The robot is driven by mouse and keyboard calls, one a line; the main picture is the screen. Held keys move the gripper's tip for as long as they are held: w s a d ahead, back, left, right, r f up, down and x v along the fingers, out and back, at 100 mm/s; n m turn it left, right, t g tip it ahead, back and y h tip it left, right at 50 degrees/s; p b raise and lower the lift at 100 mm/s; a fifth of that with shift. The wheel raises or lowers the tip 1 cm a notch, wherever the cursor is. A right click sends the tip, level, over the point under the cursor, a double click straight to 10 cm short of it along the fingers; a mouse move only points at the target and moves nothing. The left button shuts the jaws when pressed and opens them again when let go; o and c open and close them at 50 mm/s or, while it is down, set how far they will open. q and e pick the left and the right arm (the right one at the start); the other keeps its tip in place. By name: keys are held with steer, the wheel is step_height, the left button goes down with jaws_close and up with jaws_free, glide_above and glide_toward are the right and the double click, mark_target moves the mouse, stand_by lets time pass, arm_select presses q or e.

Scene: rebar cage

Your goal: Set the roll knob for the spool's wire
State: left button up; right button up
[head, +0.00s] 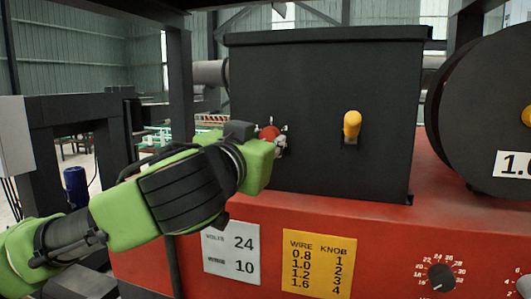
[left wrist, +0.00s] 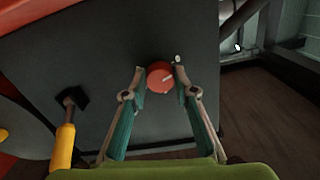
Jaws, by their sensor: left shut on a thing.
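The red roll knob (head: 268,133) is on the front of the dark box (head: 320,80). In the left wrist view the knob (left wrist: 160,78) has a white pointer line slanting to the upper right, near a pale mark (left wrist: 177,59) on the box. My left gripper (head: 279,143) is at the knob, its fingers (left wrist: 159,73) shut on the knob's two sides. The dark spool (head: 465,110) at the right bears a white label (head: 513,164), cut off by the frame, reading "1.0". The yellow chart (head: 318,264) pairs wire 0.8, 1.0, 1.2, 1.6 with knob 1, 2, 3, 4. My right gripper is not seen.
A yellow-handled lever (head: 351,125) sticks out of the box right of the knob. The red machine base (head: 390,225) carries a white card (head: 231,253) with 24 and 10, and a black dial (head: 441,278). A dark post (head: 180,85) stands left of the box.

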arm_select(q)
steer(key=m+b, duration=0.2)
steer(key=m, duration=0.4)
steer(key=shift+a, duration=0.1)
steer(key=m, duration=0.3)
steer(key=shift+r+m, duration=0.1)
steer(key=shift+m, duration=0.3)
steer(key=m, duration=0.2)
steer(key=shift+m, duration=0.4)
steer(key=m+p, duration=0.1)
steer(key=m, duration=0.2)
steer(key=shift+r+m, duration=0.1)
steer(key=shift+m, duration=0.2)
steer(key=m+p, duration=0.1)
steer(key=m, duration=0.4)
steer(key=shift+m, duration=0.3)
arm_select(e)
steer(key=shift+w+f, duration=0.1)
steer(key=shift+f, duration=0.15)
arm_select(q)
steer(key=shift+f, duration=0.2)
